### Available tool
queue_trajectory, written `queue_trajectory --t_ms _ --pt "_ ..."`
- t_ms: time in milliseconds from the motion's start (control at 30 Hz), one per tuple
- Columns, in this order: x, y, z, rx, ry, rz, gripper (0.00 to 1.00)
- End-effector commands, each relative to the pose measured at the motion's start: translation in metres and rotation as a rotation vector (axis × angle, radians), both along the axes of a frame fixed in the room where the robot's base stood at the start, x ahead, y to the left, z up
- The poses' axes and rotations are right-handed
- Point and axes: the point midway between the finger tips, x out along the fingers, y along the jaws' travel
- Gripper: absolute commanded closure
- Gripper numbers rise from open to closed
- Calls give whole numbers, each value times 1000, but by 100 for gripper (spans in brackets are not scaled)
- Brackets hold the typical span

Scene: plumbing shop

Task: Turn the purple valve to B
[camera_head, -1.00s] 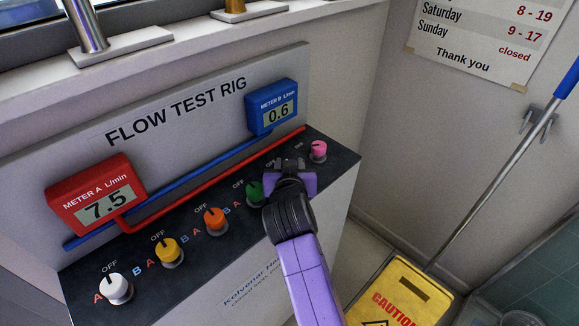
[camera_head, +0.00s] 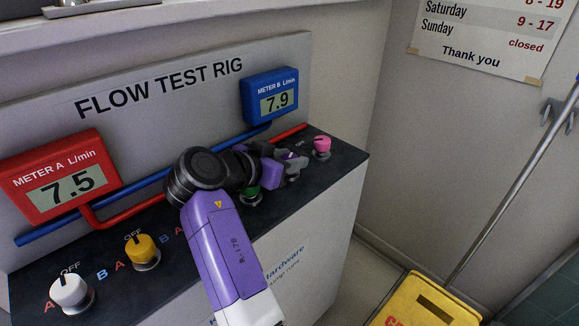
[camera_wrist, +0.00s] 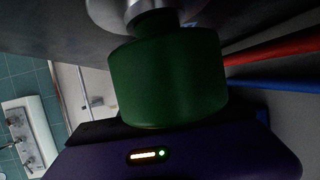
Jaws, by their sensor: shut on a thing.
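The purple valve (camera_head: 289,155) is mostly hidden; a small purple part shows between the grey fingers of my gripper (camera_head: 290,162). It stands on the dark panel between the green valve and the pink valve. My gripper reaches it from the left, turned sideways, and is shut on it. Its pointer and letters are covered, so I cannot read its setting directly. The blue meter B (camera_head: 277,102) reads 7.9 and the red meter A (camera_head: 66,188) reads 7.5. The purple valve does not show in the wrist view.
The green valve (camera_head: 250,195) is close beside my gripper and fills the middle of the wrist view (camera_wrist: 167,82). The pink valve (camera_head: 321,147) is just right. Yellow (camera_head: 143,250) and white (camera_head: 70,291) valves are at left. My arm hides the orange one.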

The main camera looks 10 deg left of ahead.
Motion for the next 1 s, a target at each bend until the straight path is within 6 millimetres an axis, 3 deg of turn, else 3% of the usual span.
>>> queue_trajectory --t_ms 500,533,633,1000 --pt "0 0 -1 0 3 -20 100" --pt "0 0 -2 0 3 -20 61" --pt "0 0 -1 0 3 -20 41" --pt "0 0 2 1 1 -21 41"
